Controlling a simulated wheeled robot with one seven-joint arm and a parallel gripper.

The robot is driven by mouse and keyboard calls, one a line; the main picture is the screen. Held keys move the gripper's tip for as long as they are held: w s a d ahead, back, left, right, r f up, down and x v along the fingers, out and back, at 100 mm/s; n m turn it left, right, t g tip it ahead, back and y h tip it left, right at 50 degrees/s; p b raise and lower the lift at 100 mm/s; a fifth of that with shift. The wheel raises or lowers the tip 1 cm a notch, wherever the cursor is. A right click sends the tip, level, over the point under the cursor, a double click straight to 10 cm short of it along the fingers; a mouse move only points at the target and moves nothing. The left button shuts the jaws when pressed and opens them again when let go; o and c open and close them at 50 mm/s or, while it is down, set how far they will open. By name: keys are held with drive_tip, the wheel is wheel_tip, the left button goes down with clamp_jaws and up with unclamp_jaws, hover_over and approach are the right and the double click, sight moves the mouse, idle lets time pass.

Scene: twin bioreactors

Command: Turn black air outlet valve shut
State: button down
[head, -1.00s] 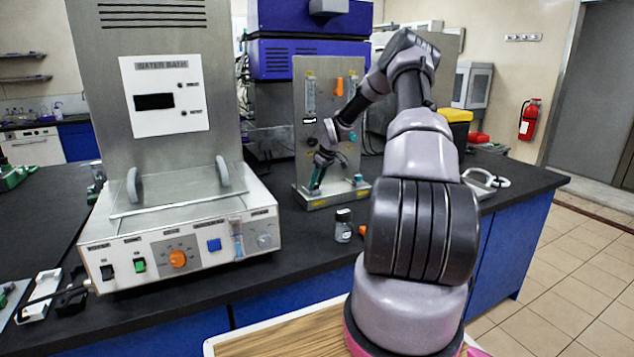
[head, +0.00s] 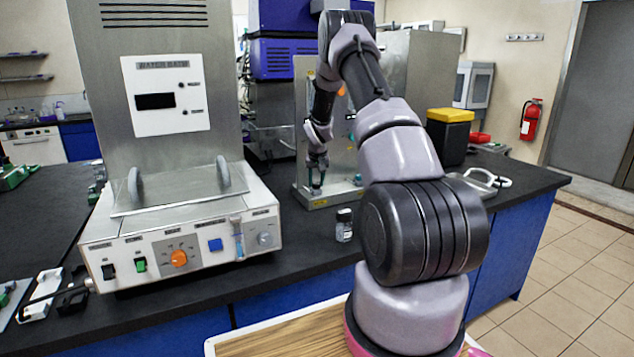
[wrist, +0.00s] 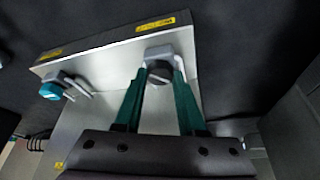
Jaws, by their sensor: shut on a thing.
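The black valve (wrist: 159,71) has a dark round knob on a grey fitting, low on the steel panel. My gripper (wrist: 160,82) has its two green fingers on either side of this knob and is shut on it in the wrist view. In the head view my gripper (head: 316,188) reaches down to the lower part of the steel panel (head: 346,160). The knob itself is hidden there by the fingers. How far the valve is turned is not clear.
A second valve with a teal knob (wrist: 52,91) sits on the same panel, apart from my fingers. A water bath (head: 180,230) stands at the left on the black bench, and a small bottle (head: 344,226) stands in front of the panel.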

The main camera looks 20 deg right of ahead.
drive_tip(key=m, duration=0.1)
drive_tip(key=m+h, duration=0.1)
drive_tip(key=m, duration=0.1)
drive_tip(key=m+g, duration=0.1)
drive_tip(key=shift+w+a+h, duration=0.15)
drive_tip(key=shift+a+h, duration=0.15)
drive_tip(key=m+g+h, duration=0.1)
drive_tip(key=m, duration=0.4)
drive_tip(key=shift+w, duration=0.15)
drive_tip(key=shift+m+g, duration=0.3)
drive_tip(key=c, duration=0.5)
unclamp_jaws()
drive_tip(key=v, duration=1)
drive_tip(key=shift+a+r, duration=0.25)
drive_tip(key=shift+r, duration=0.05)
